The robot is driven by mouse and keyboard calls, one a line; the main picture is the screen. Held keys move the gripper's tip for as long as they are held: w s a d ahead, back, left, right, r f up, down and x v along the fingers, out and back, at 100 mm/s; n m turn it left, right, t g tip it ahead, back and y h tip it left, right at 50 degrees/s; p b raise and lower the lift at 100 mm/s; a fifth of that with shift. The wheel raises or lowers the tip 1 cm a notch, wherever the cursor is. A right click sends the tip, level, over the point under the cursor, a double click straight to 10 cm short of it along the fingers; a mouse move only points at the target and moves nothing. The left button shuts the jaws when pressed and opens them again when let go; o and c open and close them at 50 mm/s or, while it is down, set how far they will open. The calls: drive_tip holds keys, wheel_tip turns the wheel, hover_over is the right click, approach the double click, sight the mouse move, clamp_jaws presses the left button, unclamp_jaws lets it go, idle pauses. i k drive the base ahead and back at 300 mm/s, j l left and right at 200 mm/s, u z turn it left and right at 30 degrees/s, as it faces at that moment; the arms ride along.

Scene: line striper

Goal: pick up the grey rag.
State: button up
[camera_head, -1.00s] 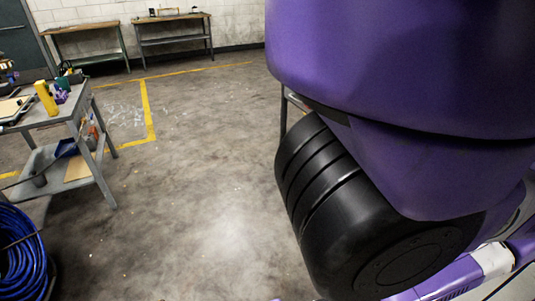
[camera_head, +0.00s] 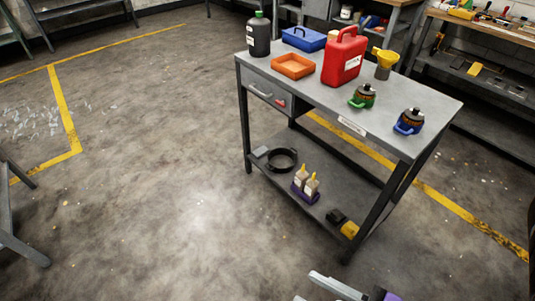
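I cannot make out a grey rag for certain. A small flat grey patch (camera_head: 261,151) lies on the cart's lower shelf beside a black round pan, too small to identify. Part of what looks like my gripper (camera_head: 338,287) shows at the bottom edge, light grey with purple and black beside it. It is cut off by the frame, on the near side of the cart, and appears apart from everything on it. I cannot tell whether it is open or shut.
A grey cart (camera_head: 437,101) holds a red canister (camera_head: 343,58), an orange tray (camera_head: 293,67), a blue box (camera_head: 304,39), a black bottle (camera_head: 259,36) and small pots. Its lower shelf holds two bottles in a purple holder (camera_head: 304,192).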

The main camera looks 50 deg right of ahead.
sight(262, 152)
drive_tip(key=z, duration=1.65)
drive_tip(key=l+z, duration=0.1)
drive_tip(key=z, duration=0.35)
drive_tip(key=i+z, duration=0.1)
drive_tip(key=z, duration=0.3)
drive_tip(key=i+l+z, duration=0.1)
drive_tip(key=z, duration=0.35)
drive_tip(key=i+z, duration=0.1)
drive_tip(key=z, duration=0.35)
drive_tip(key=i, duration=1.8)
drive_tip(key=i+u, duration=0.25)
drive_tip(key=i, duration=0.2)
drive_tip(key=i+u, duration=0.25)
drive_tip(key=i, duration=0.15)
drive_tip(key=i+l+u, duration=0.25)
drive_tip(key=i, duration=0.15)
drive_tip(key=i+l+u, duration=0.25)
drive_tip(key=i, duration=0.15)
drive_tip(key=i+j+u, duration=0.25)
drive_tip(key=u, duration=0.2)
drive_tip(key=i+u, duration=0.85)
drive_tip(key=i+l+u, duration=0.1)
drive_tip(key=i+u, duration=0.5)
drive_tip(key=i, duration=1.7)
drive_tip(key=i+u, duration=0.5)
drive_tip(key=i+l+u, duration=0.3)
drive_tip(key=u, duration=0.15)
drive_tip(key=i, duration=0.05)
